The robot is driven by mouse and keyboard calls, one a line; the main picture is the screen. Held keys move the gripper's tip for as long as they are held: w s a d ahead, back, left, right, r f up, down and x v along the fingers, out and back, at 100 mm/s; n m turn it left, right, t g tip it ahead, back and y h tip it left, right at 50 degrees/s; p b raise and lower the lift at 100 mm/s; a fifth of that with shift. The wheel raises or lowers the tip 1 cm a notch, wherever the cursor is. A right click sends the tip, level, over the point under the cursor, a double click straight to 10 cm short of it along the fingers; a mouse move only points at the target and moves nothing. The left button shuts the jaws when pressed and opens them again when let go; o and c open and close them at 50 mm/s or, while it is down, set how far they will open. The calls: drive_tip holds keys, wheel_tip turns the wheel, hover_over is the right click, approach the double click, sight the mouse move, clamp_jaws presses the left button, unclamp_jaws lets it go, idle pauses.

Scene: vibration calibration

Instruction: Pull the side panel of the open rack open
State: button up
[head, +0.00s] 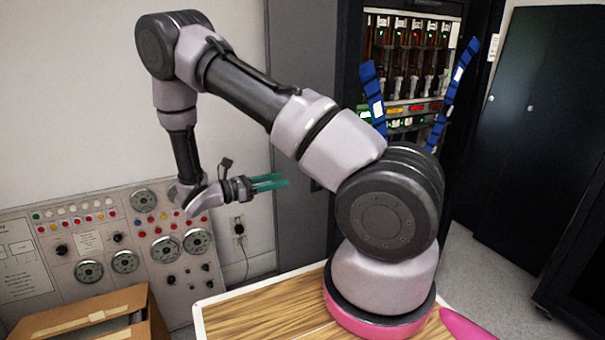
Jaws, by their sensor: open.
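The open rack (412,65) stands behind my arm, with rows of lit modules and a dark frame. A tall grey panel (312,60) stands upright along the rack's left side; I cannot tell whether it is the side panel or how far it is open. My arm hides part of this panel and the rack's lower part. My gripper (270,182) has teal fingers pointing right. It is open and looks empty, in front of the grey panel's lower left in the picture; I cannot tell its distance from the panel.
A control panel (75,222) with knobs and dials leans by the left wall. A cardboard box (85,318) is at lower left. A wood-topped surface (265,315) lies below my arm. Dark cabinets (535,120) stand at right. Grey floor (470,270) is clear before them.

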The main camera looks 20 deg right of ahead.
drive_tip(key=d, duration=1)
drive_tip(key=shift+w+d, duration=0.2)
drive_tip(key=shift+d, duration=0.15)
clamp_jaws()
idle(1.0)
